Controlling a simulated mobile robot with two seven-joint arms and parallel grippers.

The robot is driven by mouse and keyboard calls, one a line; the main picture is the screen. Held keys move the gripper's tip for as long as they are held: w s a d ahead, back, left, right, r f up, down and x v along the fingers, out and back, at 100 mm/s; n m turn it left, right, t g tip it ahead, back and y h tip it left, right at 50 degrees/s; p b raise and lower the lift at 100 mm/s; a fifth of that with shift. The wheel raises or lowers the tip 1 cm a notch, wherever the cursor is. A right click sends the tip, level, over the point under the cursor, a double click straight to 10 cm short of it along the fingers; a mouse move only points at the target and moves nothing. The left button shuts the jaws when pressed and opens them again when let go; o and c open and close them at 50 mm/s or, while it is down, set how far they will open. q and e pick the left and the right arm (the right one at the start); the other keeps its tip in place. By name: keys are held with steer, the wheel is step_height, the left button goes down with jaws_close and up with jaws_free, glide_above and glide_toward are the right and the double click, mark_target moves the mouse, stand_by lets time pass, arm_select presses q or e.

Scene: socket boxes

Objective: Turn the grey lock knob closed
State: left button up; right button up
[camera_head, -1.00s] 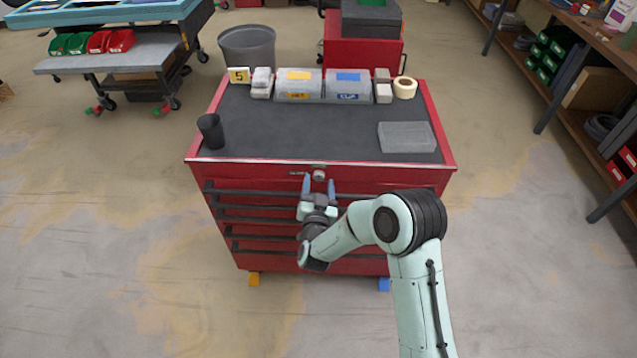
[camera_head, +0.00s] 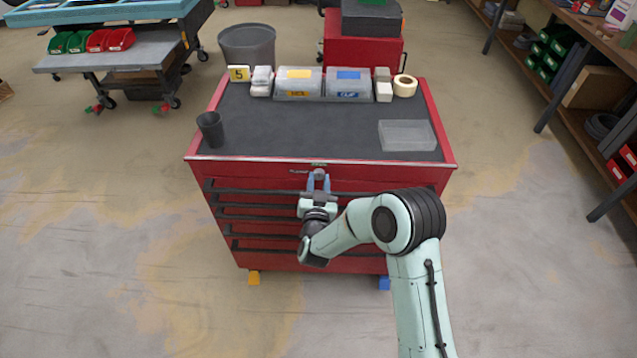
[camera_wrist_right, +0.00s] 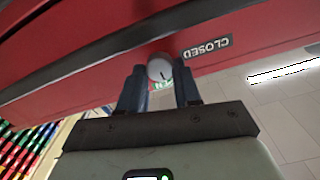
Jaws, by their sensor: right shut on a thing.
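The grey lock knob (camera_head: 319,174) sits at the top centre of the red tool chest's front (camera_head: 259,177). In the right wrist view the round knob (camera_wrist_right: 159,68) shows between my fingers, with a dark mark on its face. My left gripper is in neither view.
On the chest's dark top stand a black cup (camera_head: 210,129), clear boxes (camera_head: 348,86), a tape roll (camera_head: 405,86) and a clear tray (camera_head: 406,135). Black drawer handles (camera_head: 262,217) run below the knob. Open floor lies on both sides.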

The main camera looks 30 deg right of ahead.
steer(key=shift+n, duration=0.7)
steer(key=n+b, duration=0.1)
steer(key=n, duration=0.1)
steer(key=shift+a+n, duration=0.1)
steer(key=shift+n, duration=0.2)
steer(key=n, duration=0.4)
steer(key=shift+n+p, duration=0.3)
steer(key=shift+p, duration=0.1)
steer(key=n+p, duration=0.1)
steer(key=n, duration=0.3)
steer(key=shift+n+p, duration=1.1)
steer(key=shift+n, duration=1.2)
steer(key=shift+f, duration=0.1)
steer(key=o, duration=1.1)
steer(key=shift+c, duration=0.2)
